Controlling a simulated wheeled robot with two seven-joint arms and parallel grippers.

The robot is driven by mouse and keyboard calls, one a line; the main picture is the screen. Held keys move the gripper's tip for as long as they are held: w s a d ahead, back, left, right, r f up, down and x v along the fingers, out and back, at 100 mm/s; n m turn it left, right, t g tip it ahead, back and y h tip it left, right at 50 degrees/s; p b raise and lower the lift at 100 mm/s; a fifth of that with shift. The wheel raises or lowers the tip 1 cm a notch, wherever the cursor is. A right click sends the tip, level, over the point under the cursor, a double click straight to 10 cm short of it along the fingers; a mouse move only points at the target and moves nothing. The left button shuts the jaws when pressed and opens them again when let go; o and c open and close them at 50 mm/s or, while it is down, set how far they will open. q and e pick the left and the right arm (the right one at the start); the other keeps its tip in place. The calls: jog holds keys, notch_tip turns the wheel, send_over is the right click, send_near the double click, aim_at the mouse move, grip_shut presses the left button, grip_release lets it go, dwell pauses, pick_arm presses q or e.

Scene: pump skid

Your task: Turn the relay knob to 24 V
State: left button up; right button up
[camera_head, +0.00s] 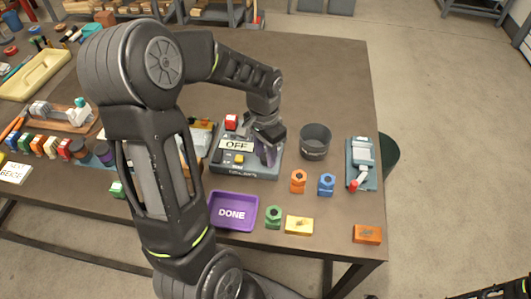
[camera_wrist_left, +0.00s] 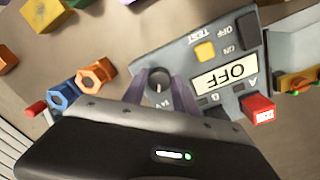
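The relay box (camera_head: 245,170) is a grey unit on the table, with a sign reading OFF (camera_head: 236,146), a yellow button and a red part on top. In the left wrist view the box (camera_wrist_left: 225,52) appears upside down, its display (camera_wrist_left: 225,76) reading OFF. The relay knob (camera_wrist_left: 158,80) is dark and round with a light pointer mark, near the box's edge. My left gripper (camera_head: 268,152) is over the box's right part. In the wrist view its purple-grey fingers (camera_wrist_left: 159,90) are close on both sides of the knob and seem to touch it.
A dark cup (camera_head: 315,142) and a grey device with a red handle (camera_head: 360,165) stand to the right. Orange (camera_head: 298,182), blue (camera_head: 327,185) and green (camera_head: 273,217) nut-like parts and a purple DONE tray (camera_head: 233,211) lie in front. My left arm hides the table's middle left.

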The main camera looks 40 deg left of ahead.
aim_at(265, 156)
pick_arm(q)
jog(key=o, duration=0.3)
notch_tip(265, 156, up, 8)
jog(key=shift+a+f+b, duration=0.1)
jog(key=shift+b, duration=0.25)
dwell(0.3)
dwell(0.4)
